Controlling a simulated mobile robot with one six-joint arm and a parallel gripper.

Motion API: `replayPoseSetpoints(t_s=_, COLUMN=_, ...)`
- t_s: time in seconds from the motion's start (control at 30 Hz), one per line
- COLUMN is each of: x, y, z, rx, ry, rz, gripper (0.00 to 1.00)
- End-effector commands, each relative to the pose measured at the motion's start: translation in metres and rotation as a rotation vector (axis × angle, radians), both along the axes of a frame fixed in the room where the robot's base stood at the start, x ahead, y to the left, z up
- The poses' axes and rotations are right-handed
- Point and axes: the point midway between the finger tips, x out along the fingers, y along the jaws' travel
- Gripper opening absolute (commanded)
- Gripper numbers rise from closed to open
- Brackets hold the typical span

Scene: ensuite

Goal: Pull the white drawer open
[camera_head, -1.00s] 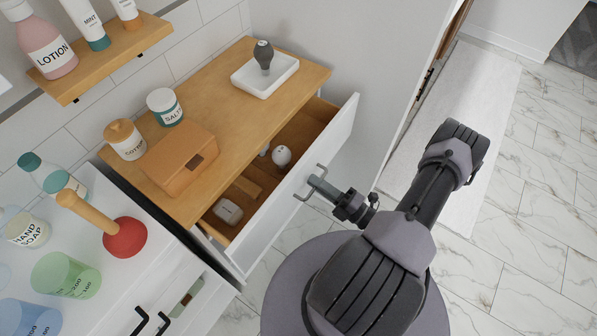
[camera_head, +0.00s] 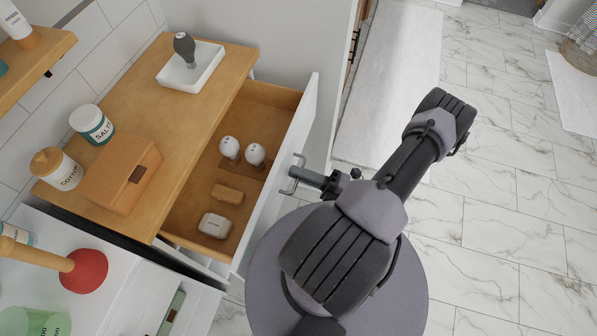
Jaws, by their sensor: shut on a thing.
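The white drawer (camera_head: 281,182) stands well open under the wooden countertop (camera_head: 190,112). Its wooden inside shows two white round-topped items (camera_head: 242,151), a small tan block (camera_head: 227,194) and a white soap-like bar (camera_head: 215,225). A grey metal bar handle (camera_head: 291,181) sits on the drawer's front. My gripper (camera_head: 303,175) is shut on this handle from the right side. The fingertips are small in this view and partly merge with the handle.
On the countertop stand a wooden box (camera_head: 123,175), a cotton jar (camera_head: 55,170), a salts jar (camera_head: 91,124) and a white tray (camera_head: 190,68) with a grey item. Marble floor (camera_head: 500,200) is clear to the right.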

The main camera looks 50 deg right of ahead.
Motion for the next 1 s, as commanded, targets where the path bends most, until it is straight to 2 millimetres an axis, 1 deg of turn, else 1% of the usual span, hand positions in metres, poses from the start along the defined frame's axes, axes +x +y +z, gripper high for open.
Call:
replayPoseSetpoints(t_s=0.03, x=0.0, y=0.0, z=0.0, rx=0.0, ry=0.0, rz=0.0, gripper=0.15)
replayPoseSetpoints(t_s=0.07, x=0.0, y=0.0, z=0.0, rx=0.0, ry=0.0, rz=0.0, gripper=0.18)
replayPoseSetpoints(t_s=0.47, x=0.0, y=0.0, z=0.0, rx=0.0, ry=0.0, rz=0.0, gripper=0.18)
replayPoseSetpoints(t_s=0.57, x=-0.004, y=-0.002, z=0.0, rx=0.001, ry=-0.001, rz=-0.001, gripper=0.18)
replayPoseSetpoints(t_s=0.67, x=-0.017, y=-0.007, z=-0.002, rx=-0.001, ry=-0.001, rz=-0.004, gripper=0.18)
replayPoseSetpoints(t_s=0.77, x=-0.039, y=-0.015, z=-0.006, rx=-0.003, ry=-0.001, rz=-0.007, gripper=0.18)
replayPoseSetpoints(t_s=0.87, x=-0.066, y=-0.025, z=-0.012, rx=-0.003, ry=0.0, rz=-0.008, gripper=0.18)
replayPoseSetpoints(t_s=1.0, x=-0.109, y=-0.04, z=-0.021, rx=-0.003, ry=0.001, rz=-0.007, gripper=0.18)
